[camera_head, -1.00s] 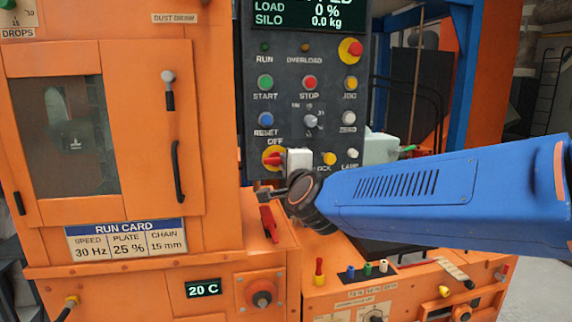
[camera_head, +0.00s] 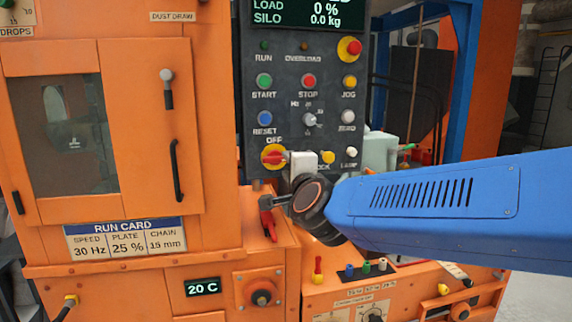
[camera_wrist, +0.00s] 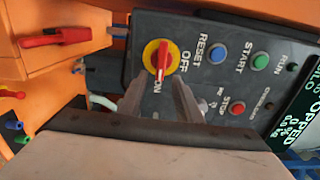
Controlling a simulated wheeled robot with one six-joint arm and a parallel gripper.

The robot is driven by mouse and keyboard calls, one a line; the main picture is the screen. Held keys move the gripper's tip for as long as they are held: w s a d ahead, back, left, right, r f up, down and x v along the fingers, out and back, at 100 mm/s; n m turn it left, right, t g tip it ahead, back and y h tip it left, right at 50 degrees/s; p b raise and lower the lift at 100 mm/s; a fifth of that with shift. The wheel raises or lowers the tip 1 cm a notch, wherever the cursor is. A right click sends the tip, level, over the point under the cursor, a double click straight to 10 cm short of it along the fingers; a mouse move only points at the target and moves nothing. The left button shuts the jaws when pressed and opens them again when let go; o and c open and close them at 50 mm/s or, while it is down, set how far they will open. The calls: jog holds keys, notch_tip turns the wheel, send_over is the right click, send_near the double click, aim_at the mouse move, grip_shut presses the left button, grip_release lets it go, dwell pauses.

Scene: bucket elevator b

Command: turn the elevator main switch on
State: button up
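The main switch (camera_head: 273,157) is a red handle on a yellow disc, low on the dark control panel, with OFF printed above it. In the head view its handle lies roughly level. The fingers seem clear of the handle. In the head view my wrist is low and right of the switch, hiding part of the fingers.
START (camera_head: 264,81), STOP (camera_head: 308,82) and RESET (camera_head: 265,118) buttons sit above the switch. A red lever (camera_head: 268,218) stands just below my gripper on the orange housing; it also shows in the wrist view (camera_wrist: 55,38). A display (camera_head: 308,12) tops the panel.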

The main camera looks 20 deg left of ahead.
jog(key=v, duration=1.3)
jog(key=shift+s+d, duration=0.2)
jog(key=shift+f, duration=0.1)
jog(key=d+f+n+g+h, duration=0.1)
jog(key=d+f+n+g, duration=0.2)
jog(key=d, duration=0.4)
jog(key=d+f+n, duration=0.3)
jog(key=d+f, duration=0.2)
jog(key=d, duration=0.2)
jog(key=d+f+n+g+h, duration=0.1)
jog(key=d+f+n+g, duration=0.1)
jog(key=d+f+n, duration=0.35)
jog(key=s+d+f+g+h, duration=0.2)
jog(key=s+d+f, duration=0.2)
jog(key=d, duration=0.4)
jog(key=s+d+f+g+h, duration=0.1)
jog(key=s+d+f+h, duration=0.1)
jog(key=s+d+f, duration=0.3)
jog(key=s+d+f+g+h, duration=0.2)
jog(key=s+d, duration=0.4)
jog(key=d, duration=0.6)
notch_tip(320, 180, down, 3)
jog(key=shift+s+r+g+h, duration=0.2)
jog(key=shift+g+h, duration=0.1)
jog(key=shift+h, duration=0.3)
